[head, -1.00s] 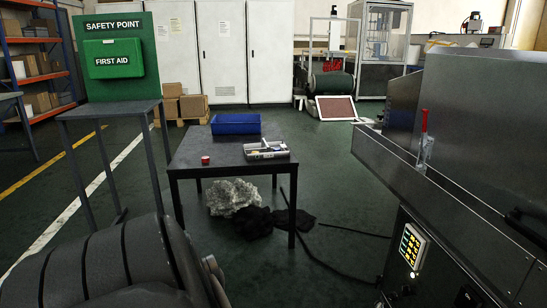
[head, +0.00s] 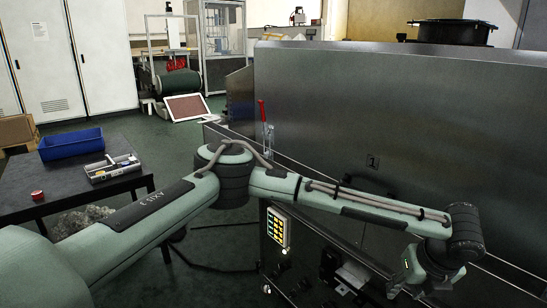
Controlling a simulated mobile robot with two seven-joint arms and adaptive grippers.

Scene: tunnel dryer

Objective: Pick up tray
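A grey compartmented tray (head: 112,168) with small items in it lies on the dark table (head: 70,198) at the left, near the table's right edge. A blue open bin (head: 71,145) stands behind it on the same table. My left arm reaches across the view from the lower left, in front of the steel machine. My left gripper (head: 398,284) hangs low at the right, far from the tray, close to the machine's lower front. Its fingers are small and dark here, so I cannot tell whether they are open. My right gripper is out of view.
The large steel dryer (head: 400,110) fills the right side, with a red-handled lever (head: 262,112) and a lit keypad (head: 278,227). A red roll (head: 37,195) sits on the table. Crumpled clear plastic (head: 85,220) lies below it. Green floor is open behind the table.

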